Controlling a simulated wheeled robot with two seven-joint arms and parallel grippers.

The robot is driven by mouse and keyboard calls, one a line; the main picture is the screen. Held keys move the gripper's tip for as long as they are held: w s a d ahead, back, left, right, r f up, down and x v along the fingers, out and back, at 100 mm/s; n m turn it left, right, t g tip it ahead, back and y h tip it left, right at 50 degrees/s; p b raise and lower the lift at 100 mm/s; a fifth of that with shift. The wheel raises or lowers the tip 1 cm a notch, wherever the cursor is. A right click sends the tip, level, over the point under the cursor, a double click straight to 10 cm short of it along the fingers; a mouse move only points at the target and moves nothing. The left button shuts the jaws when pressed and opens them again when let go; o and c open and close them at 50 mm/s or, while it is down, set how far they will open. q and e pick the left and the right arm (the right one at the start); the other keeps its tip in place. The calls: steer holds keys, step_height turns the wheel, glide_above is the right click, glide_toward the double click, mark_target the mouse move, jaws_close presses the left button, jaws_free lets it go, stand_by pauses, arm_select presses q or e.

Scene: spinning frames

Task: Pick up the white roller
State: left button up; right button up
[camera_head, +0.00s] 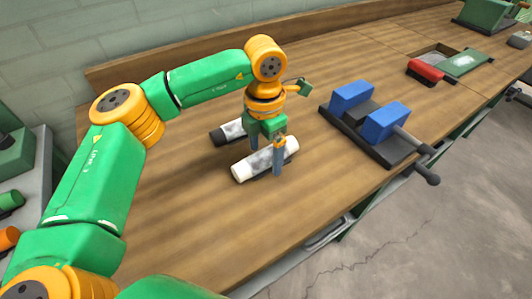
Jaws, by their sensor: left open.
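A white roller (251,166) with grey marbling lies on the wooden workbench, slanting from lower left to upper right. A second roller (229,132), dark at its left end with a pale section, lies just behind it. My left gripper (267,160) points down at the white roller. It is open, with one finger on the near side of the white roller and the other behind it, between or close to the two rollers. Whether the fingers touch either roller cannot be told. The gripper hides part of the back roller. My right gripper is not in view.
A vise-like fixture with blue blocks (387,122) stands right of the rollers, its handle past the bench's front edge. A red item (426,72) and a green plate (467,62) lie farther right. The workbench (180,215) is clear at front left.

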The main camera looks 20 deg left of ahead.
arm_select(q)
steer(key=shift+w+f, duration=0.3)
steer(key=shift+w, duration=0.05)
steer(key=shift+s+r, duration=0.1)
steer(key=shift+s, duration=0.1)
steer(key=c, duration=0.8)
jaws_close()
steer(key=shift+w, duration=0.1)
steer(key=shift+r, duration=0.1)
